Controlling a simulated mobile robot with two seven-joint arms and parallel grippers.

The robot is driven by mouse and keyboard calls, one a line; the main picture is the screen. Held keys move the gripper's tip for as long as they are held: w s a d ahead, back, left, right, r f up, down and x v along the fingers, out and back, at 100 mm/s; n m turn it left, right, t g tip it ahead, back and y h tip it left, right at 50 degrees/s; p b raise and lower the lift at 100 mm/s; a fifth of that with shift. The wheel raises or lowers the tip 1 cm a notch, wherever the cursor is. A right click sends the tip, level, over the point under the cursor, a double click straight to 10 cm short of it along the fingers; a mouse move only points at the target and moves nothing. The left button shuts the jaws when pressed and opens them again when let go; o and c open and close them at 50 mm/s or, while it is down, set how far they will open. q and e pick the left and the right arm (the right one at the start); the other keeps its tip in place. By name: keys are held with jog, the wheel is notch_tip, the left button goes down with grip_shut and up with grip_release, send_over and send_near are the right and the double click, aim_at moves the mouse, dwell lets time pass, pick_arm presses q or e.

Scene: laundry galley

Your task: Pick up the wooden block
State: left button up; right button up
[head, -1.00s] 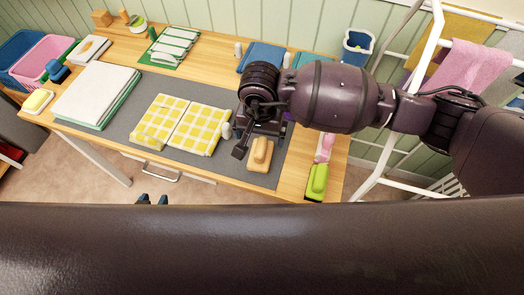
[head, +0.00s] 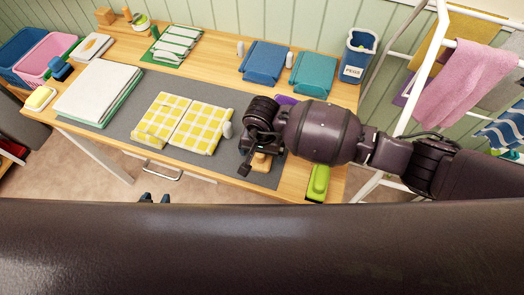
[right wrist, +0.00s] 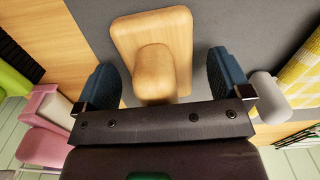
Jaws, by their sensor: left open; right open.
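A light wooden block (head: 261,163) with a rounded raised grip lies on the grey mat (head: 232,175) near the table's front edge. In the head view my right gripper (head: 257,153) is over it and hides much of it. In the right wrist view the block (right wrist: 178,35) sits ahead, its raised grip between the two blue fingertips of my open right gripper (right wrist: 165,80). There is space on both sides, and neither finger appears to touch it.
A yellow checked cloth (head: 203,130) and a small grey item (head: 227,130) lie left of the right gripper. A green-yellow brush (head: 318,182) lies to its right. Folded blue (head: 264,62) and teal (head: 313,73) cloths lie behind. Another small wooden piece (head: 104,16) stands far back left.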

jog(key=shift+c, duration=0.2)
jog(key=c, duration=1)
notch_tip(320, 180, up, 20)
jog(key=shift+f+p, duration=0.1)
jog(key=shift+p, duration=0.25)
jog(key=shift+c, duration=0.2)
